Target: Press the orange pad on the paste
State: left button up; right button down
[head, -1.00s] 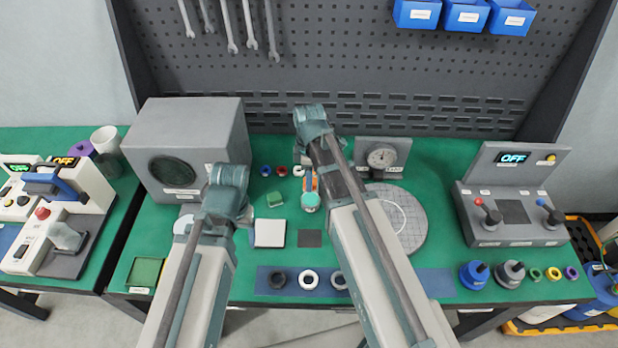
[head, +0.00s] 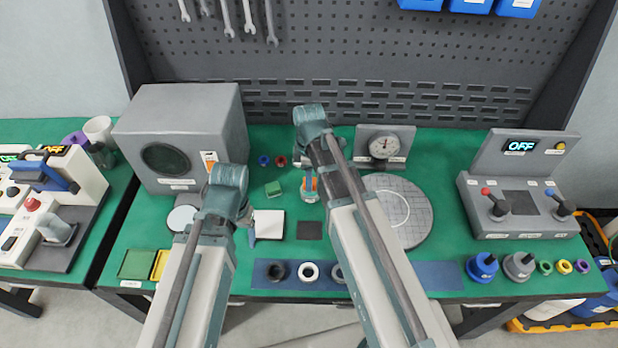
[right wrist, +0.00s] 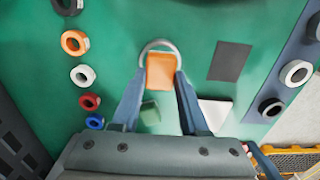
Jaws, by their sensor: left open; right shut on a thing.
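My right gripper (right wrist: 160,78) is shut on an orange piece (right wrist: 160,70), probably the orange pad, with a grey ring-like edge at its far end. In the head view the orange piece (head: 309,184) shows beside my right gripper (head: 308,174), above the green bench, partly hidden by the arm. I cannot tell whether it touches the bench. My left gripper (head: 248,224) is open and empty by the left edge of a white square block (head: 270,225). I cannot make out any paste with certainty.
A small green block (head: 273,188) lies between the arms, and a dark square (head: 310,230) in front. A round grey disc (head: 410,212) is at the right. A grey box (head: 185,140) stands at the back left. Rings lie on a blue strip (head: 410,283).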

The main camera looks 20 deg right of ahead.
pick_arm(q)
jog(key=shift+f+b, duration=0.55)
jog(key=shift+b, duration=0.05)
pick_arm(e)
jog(key=shift+f, duration=0.55)
dwell(1.1)
notch_tip(320, 180, up, 7)
jog(key=p, duration=0.7)
jog(key=shift+r, duration=0.1)
pick_arm(q)
notch_tip(320, 180, up, 7)
